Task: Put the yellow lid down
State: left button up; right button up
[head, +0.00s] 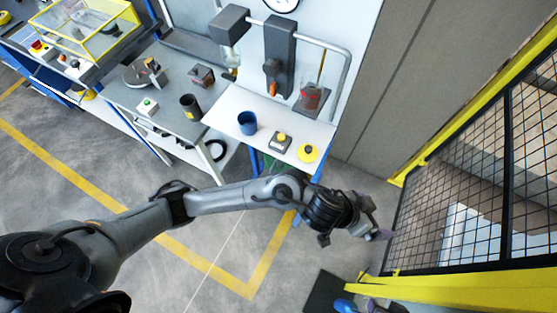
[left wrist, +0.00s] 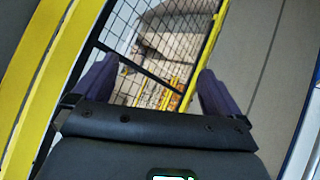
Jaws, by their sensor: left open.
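A yellow round lid (head: 308,153) with a dark centre lies flat on the right end of the white workbench (head: 230,118) in the head view. My left gripper (head: 372,220) is off the bench, to the right of and nearer than the lid, over the floor by the mesh fence. In the left wrist view its two purple fingers (left wrist: 155,85) stand wide apart with nothing between them. The lid does not show in the left wrist view. I cannot make out my right gripper.
A yellow push-button box (head: 281,141) and a blue cup (head: 247,123) stand beside the lid. A stand with a red-marked beaker (head: 311,97) is behind. A yellow-framed mesh fence (head: 440,190) borders the right. A blue object (head: 345,305) shows at the bottom edge.

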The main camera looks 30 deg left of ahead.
pick_arm(q)
jog(key=s+a+f+n+g+y, duration=0.1)
jog(key=s+a, duration=0.4)
jog(key=a, duration=0.5)
jog(key=s+a+f+n+g+y, duration=0.1)
jog(key=s+a+f+y, duration=0.3)
jog(key=a, duration=0.6)
jog(key=s+a+f+n+y, duration=0.2)
jog(key=s+a, duration=0.6)
jog(key=a, duration=0.2)
jog(key=shift+f+g+y, duration=0.15)
jog(key=shift+g+y, duration=0.25)
notch_tip(320, 180, up, 12)
jog(key=p, duration=1.1)
jog(key=shift+f, duration=0.2)
jog(key=shift+f, duration=0.1)
